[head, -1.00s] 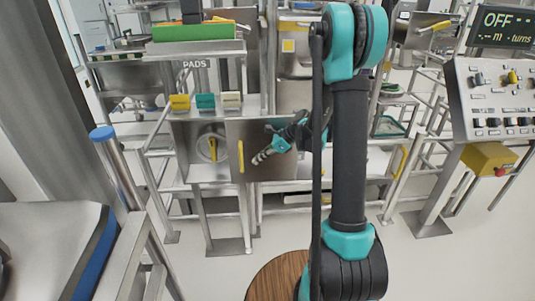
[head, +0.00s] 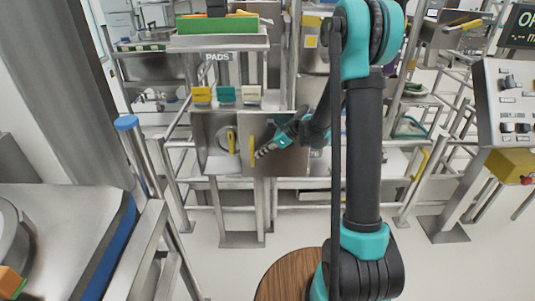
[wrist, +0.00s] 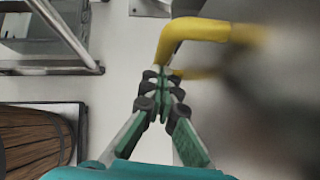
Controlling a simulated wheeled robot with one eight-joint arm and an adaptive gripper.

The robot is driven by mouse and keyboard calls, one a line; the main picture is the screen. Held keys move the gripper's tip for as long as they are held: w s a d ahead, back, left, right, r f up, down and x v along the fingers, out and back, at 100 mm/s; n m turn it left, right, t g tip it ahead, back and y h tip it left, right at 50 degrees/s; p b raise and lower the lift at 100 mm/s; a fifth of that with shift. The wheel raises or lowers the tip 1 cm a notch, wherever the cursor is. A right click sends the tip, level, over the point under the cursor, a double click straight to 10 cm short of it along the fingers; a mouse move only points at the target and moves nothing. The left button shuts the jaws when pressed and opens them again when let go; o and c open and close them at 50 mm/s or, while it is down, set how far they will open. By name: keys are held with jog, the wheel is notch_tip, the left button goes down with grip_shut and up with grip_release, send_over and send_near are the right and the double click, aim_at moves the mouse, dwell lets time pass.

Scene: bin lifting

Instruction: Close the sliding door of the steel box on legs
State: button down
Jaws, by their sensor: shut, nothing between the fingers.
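The steel box (head: 200,128) stands on legs at the middle left of the head view. Its sliding door (head: 285,165) covers the right part of the front, and the left part is open. A round thing with a yellow bar (head: 232,141) shows inside. The door's upright yellow handle (head: 252,150) is near its left edge. My gripper (head: 260,153) is shut and empty, its tips close to the handle's right side. In the wrist view the shut fingertips (wrist: 162,78) are beside the yellow handle (wrist: 200,32); I cannot tell whether they touch it.
Yellow, teal and white blocks (head: 227,95) stand on a ledge above the box, under a shelf with a green tray (head: 215,25). A blue-capped post (head: 126,122) is at the left, a control panel (head: 510,95) at the right. A round wooden top (head: 283,275) is low in front.

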jog(key=a, duration=2)
jog(key=s+d+r+n+h, duration=0.1)
jog(key=s+d+r+n, duration=0.2)
jog(key=d, duration=0.7)
jog(key=s+d+r+n+h, duration=0.15)
jog(key=s+d+r, duration=0.3)
jog(key=d, duration=0.55)
jog(key=s+d+f+n+t+h, duration=0.1)
jog(key=s+d+f+n+h, duration=0.2)
jog(key=s+d+n, duration=0.5)
jog(key=s+d+f+n+t+h, duration=0.1)
jog(key=s+d+f+n+h, duration=0.2)
jog(key=s+d+n, duration=0.4)
jog(key=s+d+f, duration=0.1)
jog(key=s+d, duration=0.5)
jog(key=shift+d+n, duration=0.2)
jog(key=shift+n, duration=0.15)
